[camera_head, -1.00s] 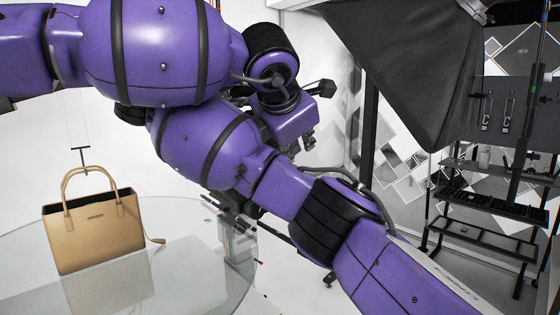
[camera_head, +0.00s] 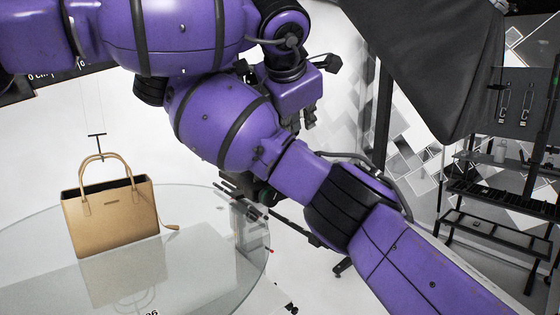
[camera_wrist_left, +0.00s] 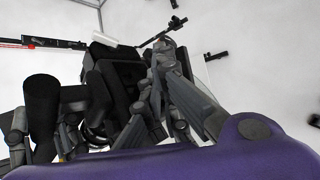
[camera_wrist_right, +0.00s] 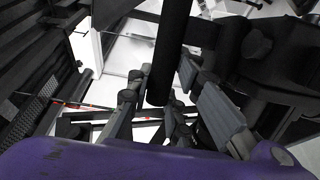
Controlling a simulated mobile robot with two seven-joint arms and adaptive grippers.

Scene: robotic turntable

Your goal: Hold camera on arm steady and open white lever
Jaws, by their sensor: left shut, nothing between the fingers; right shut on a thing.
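My left gripper (camera_head: 309,116) hangs behind my purple arm in the head view, small and partly hidden. In the left wrist view its grey fingers (camera_wrist_left: 165,58) are close together, with nothing seen between them. Beside them is a dark mass of black parts (camera_wrist_left: 112,72), probably the camera on its arm. A small white piece (camera_wrist_left: 103,38) at its upper edge may be the white lever; I cannot be sure. My right gripper (camera_wrist_right: 163,82) is shut on a black bar (camera_wrist_right: 172,40) in the right wrist view. In the head view my arm hides it.
A tan handbag (camera_head: 112,218) stands on a round glass turntable (camera_head: 205,255) at the left. A black softbox (camera_head: 435,60) hangs at the upper right, above a black shelf rack (camera_head: 500,200). Black equipment crowds both wrists.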

